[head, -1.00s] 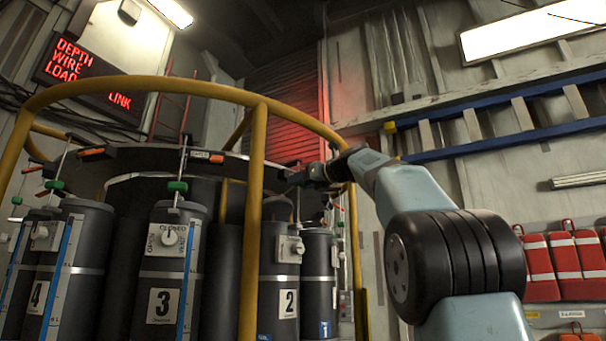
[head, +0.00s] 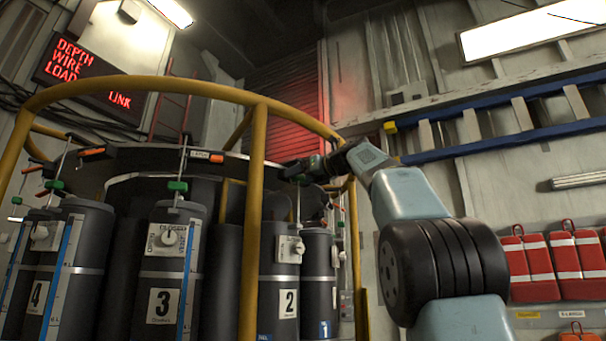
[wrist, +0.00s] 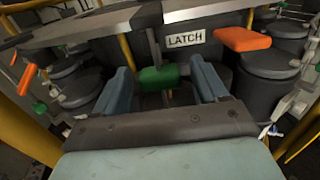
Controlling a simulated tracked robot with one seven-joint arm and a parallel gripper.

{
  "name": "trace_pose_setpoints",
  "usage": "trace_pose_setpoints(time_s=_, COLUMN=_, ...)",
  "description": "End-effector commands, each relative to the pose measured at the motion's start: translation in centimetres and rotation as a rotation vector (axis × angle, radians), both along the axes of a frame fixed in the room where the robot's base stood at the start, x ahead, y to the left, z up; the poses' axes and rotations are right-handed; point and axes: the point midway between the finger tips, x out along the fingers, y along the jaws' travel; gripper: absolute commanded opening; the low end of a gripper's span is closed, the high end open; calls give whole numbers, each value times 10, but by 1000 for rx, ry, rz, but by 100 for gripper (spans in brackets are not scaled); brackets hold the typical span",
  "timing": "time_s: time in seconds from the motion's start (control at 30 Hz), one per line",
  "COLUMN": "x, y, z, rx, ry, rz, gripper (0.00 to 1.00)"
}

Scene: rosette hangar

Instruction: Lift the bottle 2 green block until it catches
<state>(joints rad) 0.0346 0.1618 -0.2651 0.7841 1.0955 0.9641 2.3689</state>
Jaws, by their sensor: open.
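The green block (wrist: 160,78) sits on a thin upright rod under the ring, in the middle of the wrist view. My gripper (wrist: 160,70) is open, with one blue-grey finger on each side of the block and a gap to both. In the head view my gripper (head: 312,168) is at the ring above bottle 2 (head: 280,315), a dark cylinder with a white number plate. The block is hard to make out there beside my gripper.
A LATCH label (wrist: 185,38) and an orange block (wrist: 242,39) are just beyond my fingers. The yellow guard rail (head: 256,180) passes in front of the bottles. Bottle 3 (head: 168,270) stands to the left. A blue ladder (head: 500,145) hangs on the right wall.

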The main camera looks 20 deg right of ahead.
Motion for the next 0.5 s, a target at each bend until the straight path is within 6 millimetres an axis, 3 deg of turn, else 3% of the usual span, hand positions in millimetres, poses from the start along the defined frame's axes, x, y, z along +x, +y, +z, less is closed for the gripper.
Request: trace_pose_setpoints(time_s=0.5, x=-19, y=-11, z=0, rx=1, ry=0, rz=1, gripper=72)
